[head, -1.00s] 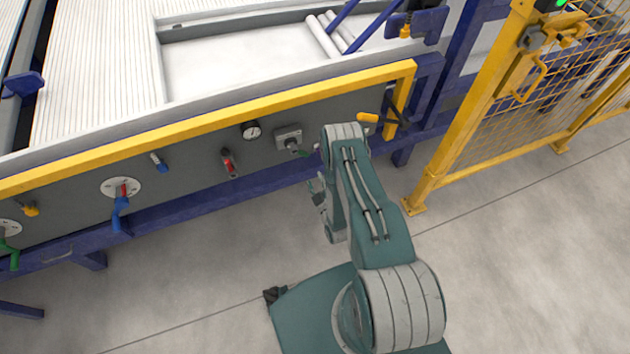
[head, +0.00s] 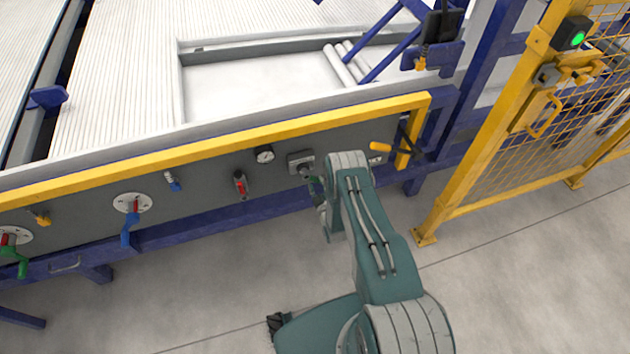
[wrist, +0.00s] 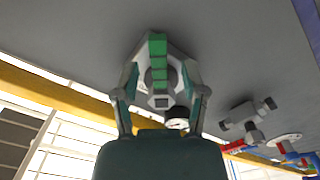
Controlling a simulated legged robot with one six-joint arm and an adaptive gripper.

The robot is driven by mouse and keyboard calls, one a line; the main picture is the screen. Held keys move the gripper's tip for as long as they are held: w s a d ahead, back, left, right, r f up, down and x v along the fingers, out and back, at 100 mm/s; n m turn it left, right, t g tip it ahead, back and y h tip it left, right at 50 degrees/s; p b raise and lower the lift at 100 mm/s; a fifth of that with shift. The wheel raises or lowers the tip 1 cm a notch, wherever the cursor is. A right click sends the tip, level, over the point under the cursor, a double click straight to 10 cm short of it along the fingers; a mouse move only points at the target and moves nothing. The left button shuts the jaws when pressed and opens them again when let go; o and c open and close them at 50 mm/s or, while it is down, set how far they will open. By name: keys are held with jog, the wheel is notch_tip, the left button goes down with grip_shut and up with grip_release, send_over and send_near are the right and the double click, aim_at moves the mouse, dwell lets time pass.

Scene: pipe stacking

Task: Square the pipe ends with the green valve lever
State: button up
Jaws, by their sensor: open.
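A green lever (wrist: 158,58) sits on a grey square plate in the wrist view, between the two fingers of my gripper (wrist: 160,88). The fingers are open, one on each side of it; I cannot tell whether they touch it. In the head view the grey valve plate (head: 297,160) is on the panel just left of my arm, and my gripper (head: 317,190) is partly hidden beside it. Many pipes (head: 110,90) lie side by side on the left bed.
A yellow rail (head: 230,142) runs above the panel. A gauge (head: 264,154), a red lever (head: 240,184), a blue lever (head: 128,232) and another green lever (head: 18,262) are to the left. A yellow mesh fence (head: 520,160) stands at right. The floor in front is clear.

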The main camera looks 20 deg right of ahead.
jog(key=shift+w, duration=1.1)
grip_shut()
